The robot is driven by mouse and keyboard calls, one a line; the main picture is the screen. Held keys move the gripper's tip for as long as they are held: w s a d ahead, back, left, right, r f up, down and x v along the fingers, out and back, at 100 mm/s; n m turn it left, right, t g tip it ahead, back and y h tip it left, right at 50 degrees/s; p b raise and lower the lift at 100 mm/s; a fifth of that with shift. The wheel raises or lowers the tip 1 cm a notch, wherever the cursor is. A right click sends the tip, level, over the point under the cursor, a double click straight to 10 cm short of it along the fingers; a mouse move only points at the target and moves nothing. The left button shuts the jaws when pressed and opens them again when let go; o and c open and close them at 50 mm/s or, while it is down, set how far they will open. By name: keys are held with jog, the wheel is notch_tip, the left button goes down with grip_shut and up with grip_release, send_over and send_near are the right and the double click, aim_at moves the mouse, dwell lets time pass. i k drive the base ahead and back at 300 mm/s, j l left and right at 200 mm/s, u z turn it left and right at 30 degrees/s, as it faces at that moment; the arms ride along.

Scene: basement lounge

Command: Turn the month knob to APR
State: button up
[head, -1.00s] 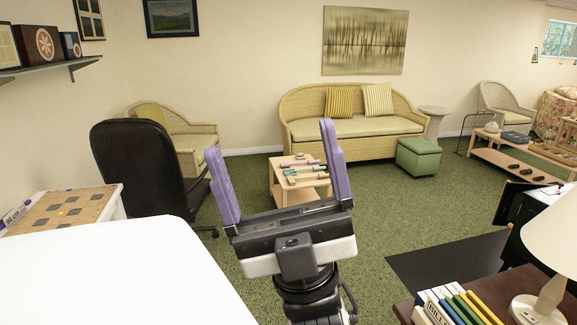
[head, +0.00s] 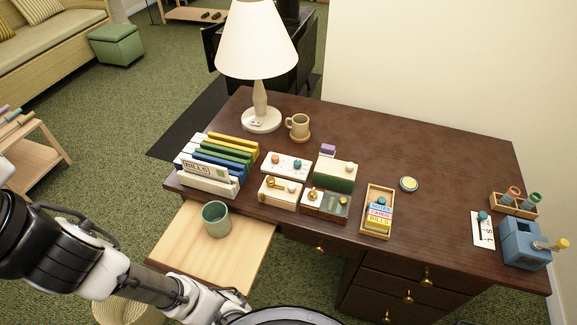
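Several small boxes with knobs or buttons stand together on a dark brown desk (head: 440,165). They are a white box (head: 299,172) with orange and blue knobs, a wooden box (head: 277,197) with a brass knob, a white-and-green box (head: 338,207) with a brass knob on its white part, and a green box (head: 342,185) with a wooden top and small knob. No month lettering, such as APR, is legible, so I cannot tell which knob is the month knob or its setting. My gripper is out of view; only my arm links show at lower left.
A lamp (head: 256,55), mug (head: 299,125) and book rack (head: 207,182) occupy the desk's left. A green cup (head: 216,220) stands on a pulled-out board (head: 190,250). A card tray (head: 377,212) is mid-desk; a blue device (head: 524,245) is at right.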

aim_at(297, 163)
jog(key=i+j+z, duration=0.2)
jog(key=j, duration=0.15)
jog(key=i+j+z, duration=0.25)
jog(key=j+z, duration=0.2)
jog(key=j, duration=0.3)
jog(key=i, duration=0.05)
